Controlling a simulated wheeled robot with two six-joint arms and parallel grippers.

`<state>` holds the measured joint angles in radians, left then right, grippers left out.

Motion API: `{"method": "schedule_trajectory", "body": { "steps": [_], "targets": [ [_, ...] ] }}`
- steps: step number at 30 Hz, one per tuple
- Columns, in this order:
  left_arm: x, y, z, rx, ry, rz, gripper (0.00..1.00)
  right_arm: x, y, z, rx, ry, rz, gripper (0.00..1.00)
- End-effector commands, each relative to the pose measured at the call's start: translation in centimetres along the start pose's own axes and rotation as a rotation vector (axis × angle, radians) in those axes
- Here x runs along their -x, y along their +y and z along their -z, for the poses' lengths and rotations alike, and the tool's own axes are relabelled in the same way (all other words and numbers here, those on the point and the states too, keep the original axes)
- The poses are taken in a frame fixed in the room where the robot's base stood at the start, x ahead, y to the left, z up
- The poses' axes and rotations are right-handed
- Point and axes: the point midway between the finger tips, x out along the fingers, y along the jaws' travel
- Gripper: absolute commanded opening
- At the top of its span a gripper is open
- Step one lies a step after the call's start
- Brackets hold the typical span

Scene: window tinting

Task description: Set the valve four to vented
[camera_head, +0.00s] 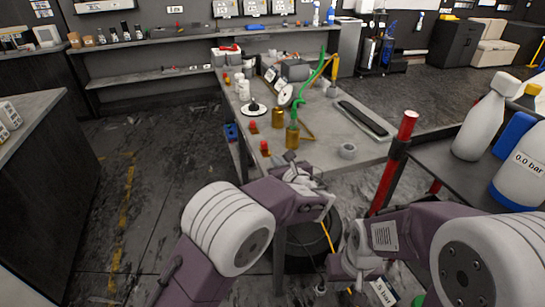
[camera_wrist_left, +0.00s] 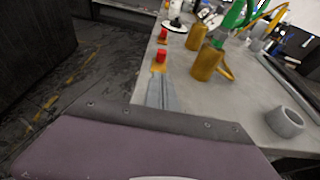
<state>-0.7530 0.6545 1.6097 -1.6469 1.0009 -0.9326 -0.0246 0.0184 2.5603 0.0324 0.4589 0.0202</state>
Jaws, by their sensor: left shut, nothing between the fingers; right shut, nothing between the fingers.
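Small red-topped brass valves stand along the left edge of the grey workbench (camera_head: 340,160). The nearest red valve (camera_head: 264,149) also shows in the left wrist view (camera_wrist_left: 160,58), with a second red valve (camera_wrist_left: 163,35) behind it. I see no readable number, so I cannot tell which is valve four or how it is set. My left gripper (camera_head: 290,160) is shut and empty at the near end of the bench; in the left wrist view its fingers (camera_wrist_left: 160,90) point toward the nearest valve, apparently just short of it. My right gripper (camera_head: 350,262) is shut and empty, low beside the bench.
A grey ring (camera_head: 347,151) and a dark tray (camera_head: 362,118) lie further right. A red post (camera_head: 394,160) and white spray bottles (camera_head: 482,122) are at right.

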Motion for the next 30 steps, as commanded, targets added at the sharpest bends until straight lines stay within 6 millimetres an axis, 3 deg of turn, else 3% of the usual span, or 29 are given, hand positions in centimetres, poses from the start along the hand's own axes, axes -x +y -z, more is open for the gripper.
{"method": "schedule_trajectory", "body": {
  "steps": [3,9,25,28,30],
  "targets": [
    [2.5,-0.1,-0.1,-0.002,0.0,0.004,0.0,0.2,0.0,0.1,0.0,0.0,0.0,0.0],
    [4.7,0.0,-0.1,0.0,-0.001,0.002,0.0,0.4,0.0,0.1,0.0,0.0,0.0,0.0],
    [4.9,0.2,-0.1,0.001,0.0,-0.004,0.0,0.4,0.0,0.1,0.0,0.0,0.0,0.0],
    [3.0,2.6,-1.5,0.033,-0.007,-0.059,0.0,0.4,0.0,0.1,0.0,0.0,0.0,0.0],
    [1.1,6.6,-4.1,0.09,-0.024,-0.133,0.0,0.4,0.0,0.1,0.0,0.0,0.0,0.0]
  ]
}}
